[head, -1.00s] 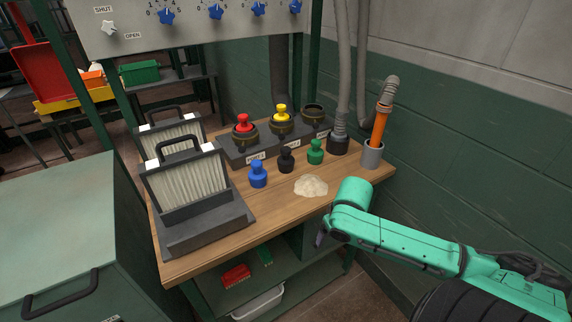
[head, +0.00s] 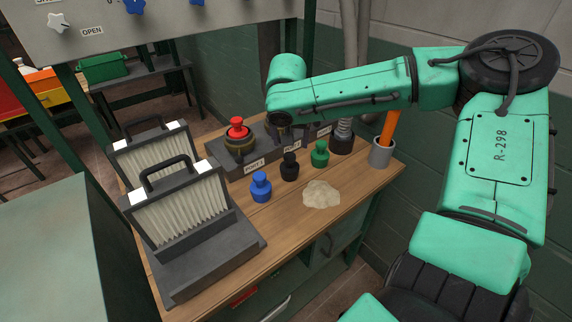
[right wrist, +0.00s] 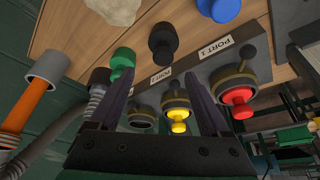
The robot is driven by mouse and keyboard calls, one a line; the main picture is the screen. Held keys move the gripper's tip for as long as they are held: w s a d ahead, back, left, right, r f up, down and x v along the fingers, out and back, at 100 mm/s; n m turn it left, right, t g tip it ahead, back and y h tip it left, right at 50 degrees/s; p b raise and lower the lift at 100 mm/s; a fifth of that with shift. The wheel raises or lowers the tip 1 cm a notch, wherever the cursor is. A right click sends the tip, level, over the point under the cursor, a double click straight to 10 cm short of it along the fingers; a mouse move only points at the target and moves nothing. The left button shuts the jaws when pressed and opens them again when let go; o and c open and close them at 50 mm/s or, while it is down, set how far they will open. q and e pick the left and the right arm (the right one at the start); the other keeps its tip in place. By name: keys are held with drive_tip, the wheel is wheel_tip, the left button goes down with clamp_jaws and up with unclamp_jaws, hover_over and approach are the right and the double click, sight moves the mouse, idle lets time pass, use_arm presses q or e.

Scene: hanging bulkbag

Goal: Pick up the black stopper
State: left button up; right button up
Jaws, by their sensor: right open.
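The black stopper (head: 290,167) stands upright on the wooden bench, between the blue stopper (head: 261,187) and the green stopper (head: 320,153). In the right wrist view the black stopper (right wrist: 162,43) lies beyond the fingertips, clear of both fingers. My right gripper (right wrist: 158,70) is open and empty. It is over the port block, behind the black stopper, with the yellow stopper (right wrist: 180,124) in its port below. In the head view my right forearm hides the yellow stopper and most of the gripper. My left gripper is out of view.
The port block (head: 217,148) holds a red stopper (head: 237,127). A pale powder pile (head: 322,194) lies in front of the green stopper. Filter panels (head: 183,207) stand at left. A grey cup (head: 381,152) holds an orange-handled tool, near a hose at right.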

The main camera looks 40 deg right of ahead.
sight(290, 156)
drive_tip(key=x, duration=0.3)
drive_tip(key=shift+s+d+f, duration=0.1)
drive_tip(key=shift+s+f, duration=0.05)
drive_tip(key=shift+f, duration=0.25)
drive_tip(key=x, duration=0.2)
drive_tip(key=p+x, duration=0.1)
drive_tip(key=x, duration=0.2)
drive_tip(key=shift+w+f, duration=0.35)
drive_tip(key=shift+w, duration=0.15)
drive_tip(key=shift+f, duration=0.35)
drive_tip(key=shift+w+f, duration=0.1)
drive_tip(key=shift+w, duration=0.1)
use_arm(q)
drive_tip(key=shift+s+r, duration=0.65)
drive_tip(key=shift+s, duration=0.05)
use_arm(e)
clamp_jaws()
